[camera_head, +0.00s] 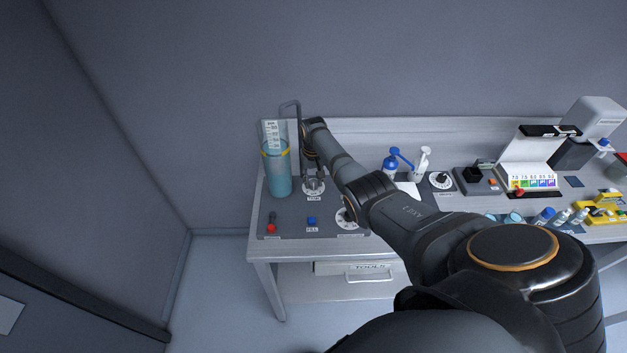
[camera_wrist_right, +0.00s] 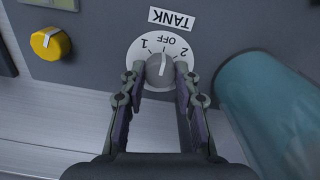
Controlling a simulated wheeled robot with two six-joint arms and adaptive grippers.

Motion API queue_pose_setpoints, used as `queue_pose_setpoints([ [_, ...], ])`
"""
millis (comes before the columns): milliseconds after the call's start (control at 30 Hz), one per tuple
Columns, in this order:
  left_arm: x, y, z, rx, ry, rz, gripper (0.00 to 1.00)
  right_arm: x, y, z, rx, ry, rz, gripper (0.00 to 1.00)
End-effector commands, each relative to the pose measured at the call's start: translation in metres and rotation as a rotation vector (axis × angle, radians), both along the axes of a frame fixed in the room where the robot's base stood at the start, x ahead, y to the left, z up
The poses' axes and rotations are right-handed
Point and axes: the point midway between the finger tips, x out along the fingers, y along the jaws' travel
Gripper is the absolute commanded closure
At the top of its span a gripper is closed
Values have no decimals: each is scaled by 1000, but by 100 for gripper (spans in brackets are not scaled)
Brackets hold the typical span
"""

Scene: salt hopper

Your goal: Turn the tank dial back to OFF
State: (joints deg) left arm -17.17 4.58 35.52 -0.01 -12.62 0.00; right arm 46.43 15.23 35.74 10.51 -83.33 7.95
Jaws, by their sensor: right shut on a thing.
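The tank dial (camera_head: 313,188) is a round white plate on the grey panel, beside the clear tank of blue liquid (camera_head: 278,178). In the right wrist view the dial (camera_wrist_right: 135,50) shows marks 1, OFF and 2, with a TANK label (camera_wrist_right: 171,19) above it. Its grey knob (camera_wrist_right: 161,72) has a white pointer line running up roughly toward OFF. My right gripper (camera_wrist_right: 160,80) is shut on the knob, one finger on each side. In the head view my right gripper (camera_head: 314,176) is over the dial, partly covering it. My left gripper is not in view.
A red button (camera_head: 271,228), a blue button (camera_head: 311,221) and a second dial (camera_head: 345,222) stand in front. The tank (camera_wrist_right: 275,115) is close beside the gripper. A yellow knob (camera_wrist_right: 49,43) is at left. Bottles (camera_head: 392,163) and instruments stand further right.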

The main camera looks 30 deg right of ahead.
Motion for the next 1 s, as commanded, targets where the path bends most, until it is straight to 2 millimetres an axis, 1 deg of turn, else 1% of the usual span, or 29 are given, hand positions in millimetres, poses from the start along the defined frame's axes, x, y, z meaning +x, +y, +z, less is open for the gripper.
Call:
queue_pose_setpoints([
  [33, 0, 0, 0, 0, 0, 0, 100, 1, 0, 1, 0, -3, 0, 68],
  [200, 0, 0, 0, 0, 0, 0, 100, 1, 0, 1, -1, -2, 1, 46],
  [467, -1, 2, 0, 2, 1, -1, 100, 0, 0, 1, 0, -1, 1, 46],
  [567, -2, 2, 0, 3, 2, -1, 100, 1, -1, 6, -1, -3, 1, 46],
  [667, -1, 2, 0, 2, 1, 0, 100, 2, -1, 22, -2, -6, 1, 46],
  [900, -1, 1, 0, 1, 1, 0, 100, 1, 0, 80, -2, -5, 1, 46],
  [1000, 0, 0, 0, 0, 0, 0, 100, 1, 0, 100, -1, -4, 1, 46],
])
